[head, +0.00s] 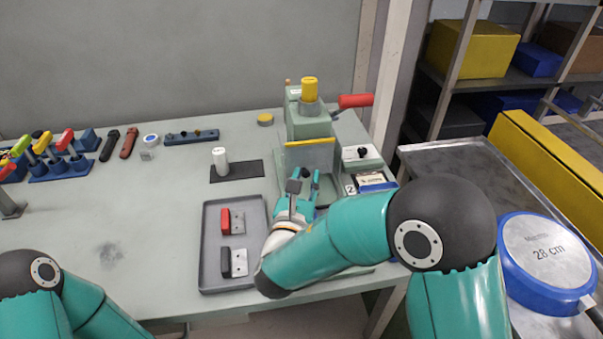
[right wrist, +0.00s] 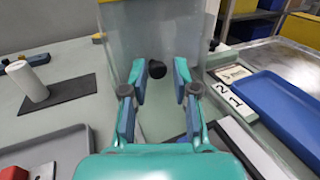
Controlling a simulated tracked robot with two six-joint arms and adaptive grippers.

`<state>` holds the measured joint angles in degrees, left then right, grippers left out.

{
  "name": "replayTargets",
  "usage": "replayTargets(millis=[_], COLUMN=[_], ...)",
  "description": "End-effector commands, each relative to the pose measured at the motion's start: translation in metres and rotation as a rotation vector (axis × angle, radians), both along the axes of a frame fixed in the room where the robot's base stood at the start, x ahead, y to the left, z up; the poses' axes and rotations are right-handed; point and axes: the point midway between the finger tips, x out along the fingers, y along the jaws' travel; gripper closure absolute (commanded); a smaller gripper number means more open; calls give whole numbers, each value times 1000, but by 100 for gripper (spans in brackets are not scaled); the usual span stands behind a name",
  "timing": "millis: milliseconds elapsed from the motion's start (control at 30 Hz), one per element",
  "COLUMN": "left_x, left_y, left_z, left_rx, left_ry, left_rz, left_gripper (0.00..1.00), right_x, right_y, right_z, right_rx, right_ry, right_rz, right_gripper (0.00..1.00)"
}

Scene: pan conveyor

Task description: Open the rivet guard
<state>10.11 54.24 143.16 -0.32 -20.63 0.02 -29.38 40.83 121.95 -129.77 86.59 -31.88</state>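The rivet press (head: 308,120) stands at the back right of the bench, with a red handle (head: 356,100) and a yellow cap. Its guard (head: 310,157) is a clear panel with a yellow top edge, upright across the press front. In the right wrist view the guard (right wrist: 200,50) fills the middle, with a black knob (right wrist: 157,69) on it. My right gripper (head: 304,178) is open in front of the guard. In the right wrist view its fingertips (right wrist: 159,80) lie either side of the knob; contact is unclear. My left gripper is out of view.
A grey tray (head: 208,275) left of my right arm holds a red-handled and a black-handled part. A white cylinder (head: 220,160) stands on a dark mat. A blue tray (right wrist: 275,100) lies right of the press. Pan (head: 547,255) sits far right. The bench's left middle is clear.

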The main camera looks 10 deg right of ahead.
Motion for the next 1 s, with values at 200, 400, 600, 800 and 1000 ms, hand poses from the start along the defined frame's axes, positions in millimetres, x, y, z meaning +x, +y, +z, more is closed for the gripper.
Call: replayTargets(millis=[200,400,600,800,1000], left_x=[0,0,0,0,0], left_y=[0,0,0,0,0], left_z=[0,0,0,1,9], left_rx=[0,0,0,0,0], left_ry=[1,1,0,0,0], left_rz=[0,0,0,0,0], left_gripper=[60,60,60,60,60], right_x=[1,2,2,1,-1], right_y=[3,4,4,5,4], right_z=[-1,-1,-1,0,4], right_rx=[0,0,0,0,-1], right_ry=[1,1,1,3,34], right_rz=[7,8,8,9,7], right_gripper=[71,96,100,100,100])
